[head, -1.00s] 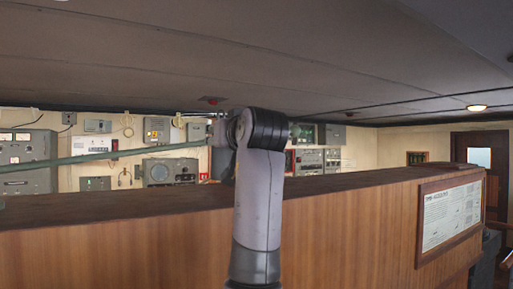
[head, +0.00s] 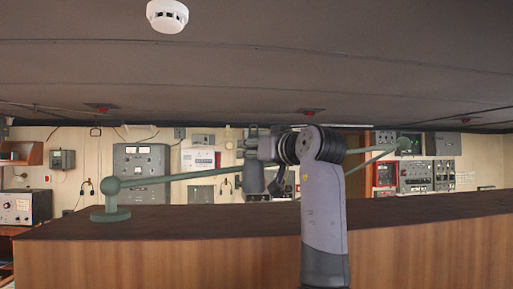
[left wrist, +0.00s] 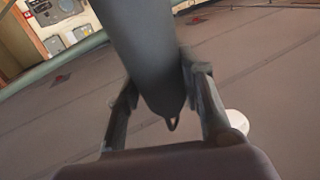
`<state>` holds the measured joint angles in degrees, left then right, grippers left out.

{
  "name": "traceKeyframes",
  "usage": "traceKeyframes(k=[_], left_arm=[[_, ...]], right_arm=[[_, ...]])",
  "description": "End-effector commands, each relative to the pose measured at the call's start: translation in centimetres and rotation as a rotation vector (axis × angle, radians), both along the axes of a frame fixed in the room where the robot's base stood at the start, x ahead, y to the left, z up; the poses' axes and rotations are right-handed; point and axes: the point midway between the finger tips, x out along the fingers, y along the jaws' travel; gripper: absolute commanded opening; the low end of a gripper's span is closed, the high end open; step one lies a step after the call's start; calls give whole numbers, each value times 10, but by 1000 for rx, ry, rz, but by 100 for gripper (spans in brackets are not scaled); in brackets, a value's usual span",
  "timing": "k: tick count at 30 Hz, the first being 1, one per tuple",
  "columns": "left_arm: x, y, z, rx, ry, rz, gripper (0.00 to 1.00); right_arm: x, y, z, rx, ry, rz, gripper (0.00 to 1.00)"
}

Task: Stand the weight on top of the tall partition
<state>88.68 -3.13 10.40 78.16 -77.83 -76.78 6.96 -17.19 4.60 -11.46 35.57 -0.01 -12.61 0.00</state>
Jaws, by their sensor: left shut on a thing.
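The tall wood partition (head: 420,245) crosses the lower head view; its dark flat top (head: 205,221) shows. My left gripper (head: 258,158) appears above that top, with the arm rising in front of the partition. In the left wrist view, its two fingers (left wrist: 163,82) are shut on the weight (left wrist: 146,38), a grey cylinder with a tapered end and small loop. In the head view, the weight (head: 253,178) seems to be the grey piece hanging below the gripper. Whether its lower end touches the top is unclear. My right gripper is not in view.
A green jointed stand (head: 110,214) rests on the left of the partition top; its thin arm (head: 170,180) runs right behind my gripper. Another green arm (head: 385,155) shows at right. A low ceiling (head: 260,75) with a smoke detector (head: 167,14) hangs above.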

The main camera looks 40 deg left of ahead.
Motion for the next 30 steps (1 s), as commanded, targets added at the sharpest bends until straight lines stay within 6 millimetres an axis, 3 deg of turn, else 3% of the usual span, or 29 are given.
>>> traceKeyframes(k=[3, 15, 30], left_arm=[[-2, -1, -6, 9, -6, 0, 0], [-2, -1, -45, 9, -8, -1, 0], [-2, -1, -50, 9, -8, -1, 0]], right_arm=[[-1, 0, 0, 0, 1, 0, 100], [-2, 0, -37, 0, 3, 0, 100], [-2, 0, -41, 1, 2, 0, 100]])
